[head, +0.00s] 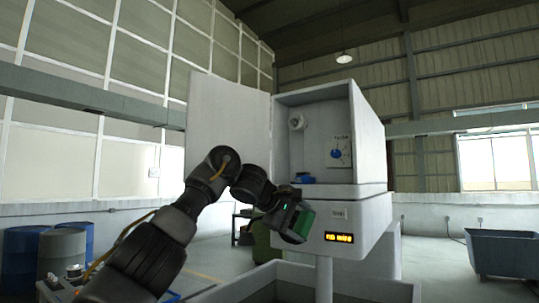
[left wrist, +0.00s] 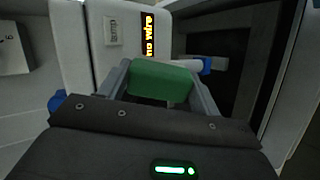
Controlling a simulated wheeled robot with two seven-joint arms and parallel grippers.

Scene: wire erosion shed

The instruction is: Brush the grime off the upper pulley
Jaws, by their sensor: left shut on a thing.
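A small white round part (head: 298,121), which looks like the upper pulley, sits high on the left inside the open machine cabinet (head: 362,125). Grime on it is too small to make out. My left gripper (head: 297,223) is in front of the machine's lower body, below and apart from the pulley. It is shut on a green block (left wrist: 160,80), gripped between its two fingers in the left wrist view. The block also shows in the head view (head: 300,226). I see no bristles on it. My right gripper is out of view.
The cabinet door (head: 230,125) stands open on the left. A lit display (head: 339,238) is on the lower front. A grey tray (head: 262,284) stands before the machine. Drums (head: 62,252) stand left.

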